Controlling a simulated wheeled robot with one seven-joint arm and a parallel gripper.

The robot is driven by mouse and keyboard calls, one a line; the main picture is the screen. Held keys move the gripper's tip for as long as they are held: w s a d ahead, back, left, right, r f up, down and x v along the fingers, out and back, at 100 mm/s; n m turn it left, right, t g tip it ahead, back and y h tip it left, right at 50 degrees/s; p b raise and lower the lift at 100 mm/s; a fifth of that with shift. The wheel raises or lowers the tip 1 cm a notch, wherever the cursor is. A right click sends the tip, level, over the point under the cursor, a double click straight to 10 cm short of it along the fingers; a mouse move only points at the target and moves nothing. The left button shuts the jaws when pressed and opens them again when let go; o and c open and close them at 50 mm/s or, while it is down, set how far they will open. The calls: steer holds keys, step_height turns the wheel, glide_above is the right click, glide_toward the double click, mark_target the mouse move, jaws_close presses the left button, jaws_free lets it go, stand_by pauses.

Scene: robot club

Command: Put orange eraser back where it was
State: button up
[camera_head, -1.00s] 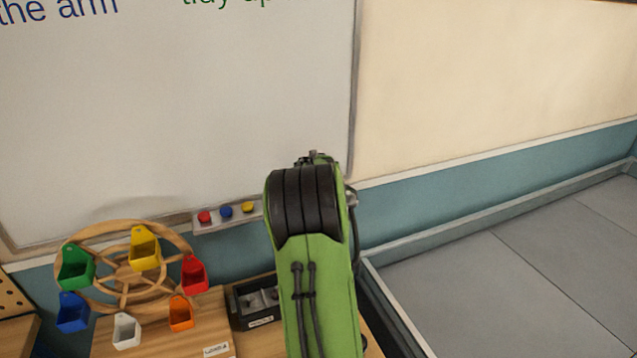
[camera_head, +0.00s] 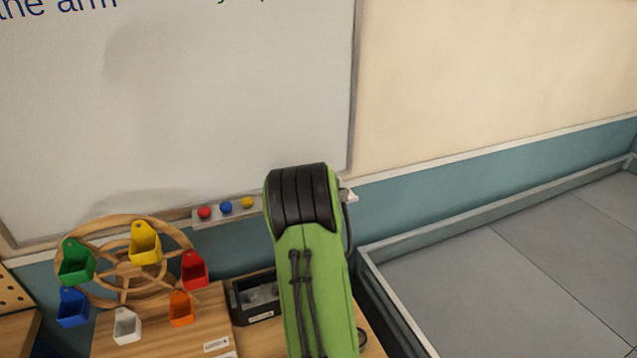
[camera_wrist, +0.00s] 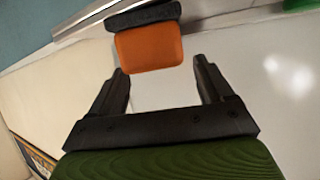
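The orange eraser (camera_wrist: 150,46) shows in the wrist view, with a dark pad along its far side. It lies at the pale ledge along the board's edge; whether it rests fully on the ledge I cannot tell. My gripper (camera_wrist: 160,72) is open, with its two dark fingers apart. The eraser is just beyond the fingertips, roughly between them in the picture, with a gap seen at the right finger. In the head view my own green arm hides the gripper and the eraser.
The whiteboard (camera_head: 220,90) has a tray (camera_head: 197,222) with red, blue and yellow round pieces. A wooden wheel with coloured cups (camera_head: 130,268) stands on the wooden table (camera_head: 190,335) at left. A black box (camera_head: 256,300) sits beside my arm. Grey floor (camera_head: 500,290) is open at right.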

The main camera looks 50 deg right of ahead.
steer(key=shift+r+p, duration=0.2)
steer(key=shift+p, duration=0.1)
steer(key=b+v, duration=0.2)
steer(key=v, duration=1)
steer(key=s+a+r+n+y, duration=0.1)
steer(key=a+n+y, duration=0.2)
steer(key=a, duration=0.9)
steer(key=a+r+n+y, duration=0.2)
steer(key=a+y, duration=0.2)
steer(key=a, duration=0.8)
steer(key=s+a+f+n+g+y, duration=0.2)
steer(key=s+a+n, duration=0.3)
steer(key=s+a, duration=0.8)
steer(key=shift+s+a+f+n+y, duration=0.35)
steer(key=shift+s+f+y, duration=0.3)
steer(key=shift+s, duration=0.45)
